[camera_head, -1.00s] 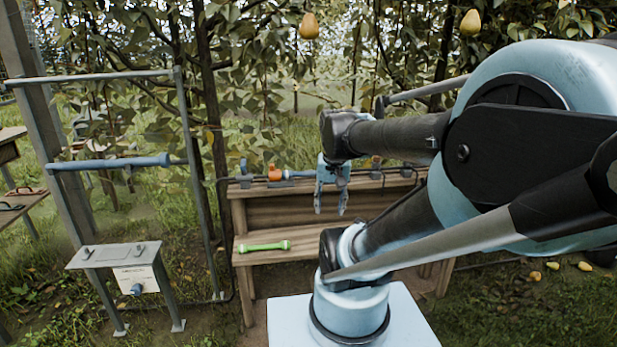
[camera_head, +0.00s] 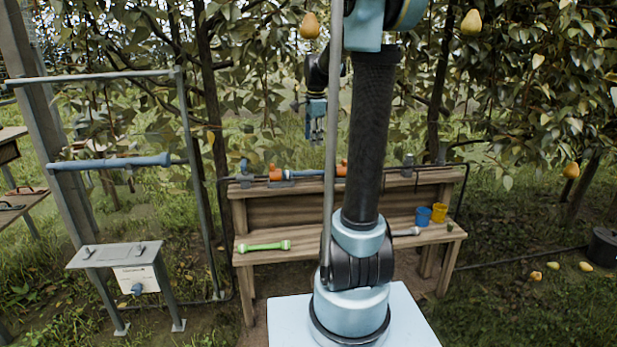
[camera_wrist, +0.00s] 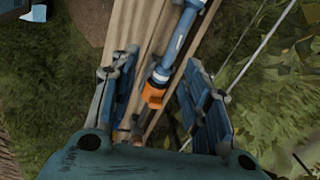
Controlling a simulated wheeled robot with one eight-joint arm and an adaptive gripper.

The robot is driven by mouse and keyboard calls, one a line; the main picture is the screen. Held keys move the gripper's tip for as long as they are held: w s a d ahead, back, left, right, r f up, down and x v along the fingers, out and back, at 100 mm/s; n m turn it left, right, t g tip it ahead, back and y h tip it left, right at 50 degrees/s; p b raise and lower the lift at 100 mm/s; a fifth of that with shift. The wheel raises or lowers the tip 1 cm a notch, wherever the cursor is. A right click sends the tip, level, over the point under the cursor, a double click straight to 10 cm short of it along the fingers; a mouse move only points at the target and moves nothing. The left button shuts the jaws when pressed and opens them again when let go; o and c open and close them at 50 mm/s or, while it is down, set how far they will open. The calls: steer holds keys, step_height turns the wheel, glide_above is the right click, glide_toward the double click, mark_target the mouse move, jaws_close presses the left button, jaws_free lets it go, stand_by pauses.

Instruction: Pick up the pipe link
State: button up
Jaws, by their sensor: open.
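A green pipe piece with wider ends (camera_head: 264,246) lies on the lower bench board, left of centre. A blue pipe (camera_head: 305,174) runs along the bench's upper shelf between orange fittings (camera_head: 276,173). I cannot tell which of these is the pipe link. The green piece is not clear in that view.
The wooden bench (camera_head: 300,258) also holds a blue cup (camera_head: 423,216) and a yellow cup (camera_head: 439,212). A metal frame with a blue pipe (camera_head: 110,162) stands left. Pears (camera_head: 310,25) and foliage hang behind. My arm hides part of the bench.

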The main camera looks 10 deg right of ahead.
steer(key=w+m, duration=0.2)
steer(key=w, duration=0.2)
glide_above(310, 173)
step_height(310, 173, down, 12)
steer(key=shift+f, duration=0.1)
steer(key=shift+w+a+f, duration=0.1)
steer(key=shift+w+f, duration=0.05)
steer(key=shift+f, duration=0.7)
steer(key=shift+w+a+f, duration=0.1)
steer(key=shift+f, duration=0.8)
steer(key=shift+w+a+f, duration=0.1)
steer(key=shift+w+f, duration=0.05)
steer(key=shift+f, duration=0.7)
jaws_close()
